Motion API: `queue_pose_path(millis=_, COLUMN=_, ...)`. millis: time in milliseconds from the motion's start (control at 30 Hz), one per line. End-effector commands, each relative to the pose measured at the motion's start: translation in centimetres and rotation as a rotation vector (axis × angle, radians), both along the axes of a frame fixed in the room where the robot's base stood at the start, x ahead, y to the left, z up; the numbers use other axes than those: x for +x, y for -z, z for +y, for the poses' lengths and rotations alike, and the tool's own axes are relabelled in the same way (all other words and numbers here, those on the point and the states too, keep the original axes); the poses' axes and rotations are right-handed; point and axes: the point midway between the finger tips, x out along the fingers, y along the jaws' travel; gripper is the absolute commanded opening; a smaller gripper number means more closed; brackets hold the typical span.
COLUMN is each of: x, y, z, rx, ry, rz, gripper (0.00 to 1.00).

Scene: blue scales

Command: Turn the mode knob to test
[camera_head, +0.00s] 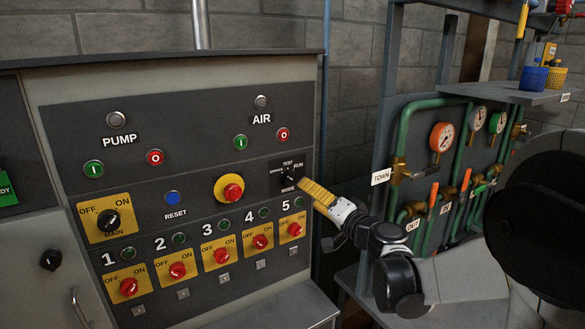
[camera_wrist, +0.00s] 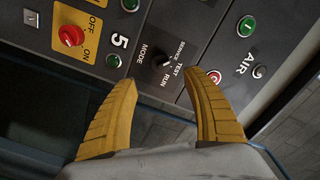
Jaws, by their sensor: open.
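The mode knob (camera_head: 290,175) is a small black knob on the dark panel, right of the red emergency button, with SERVICE, TEST and RUN lettered around it and MODE below. It also shows in the wrist view (camera_wrist: 166,61), just beyond my fingertips. I cannot tell for sure which label its pointer faces. My gripper (camera_head: 304,184) has yellow ribbed fingers and sits close to the knob, at its lower right in the head view. In the wrist view the fingers (camera_wrist: 165,76) are spread with the knob between their lines, and nothing is held.
The red emergency button (camera_head: 233,192) on a yellow disc is left of the knob. Red switch 5 (camera_head: 295,229) and the green lamp (camera_head: 299,202) are just below. AIR buttons (camera_head: 283,134) are above. Green pipes and gauges (camera_head: 442,137) stand at the right.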

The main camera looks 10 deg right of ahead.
Motion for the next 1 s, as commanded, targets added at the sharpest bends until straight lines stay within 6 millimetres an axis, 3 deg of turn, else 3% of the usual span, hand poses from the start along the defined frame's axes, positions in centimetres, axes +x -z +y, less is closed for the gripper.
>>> queue_pose_path(millis=167, x=1.7, y=0.0, z=0.1, rx=0.015, ry=0.007, rz=-0.009, gripper=0.59)
queue_pose_path(millis=600, x=9.2, y=0.0, z=2.6, rx=0.015, ry=0.006, rz=-0.007, gripper=0.59)
queue_pose_path(millis=1000, x=10.5, y=-0.1, z=3.0, rx=0.015, ry=0.007, rz=-0.007, gripper=0.59)
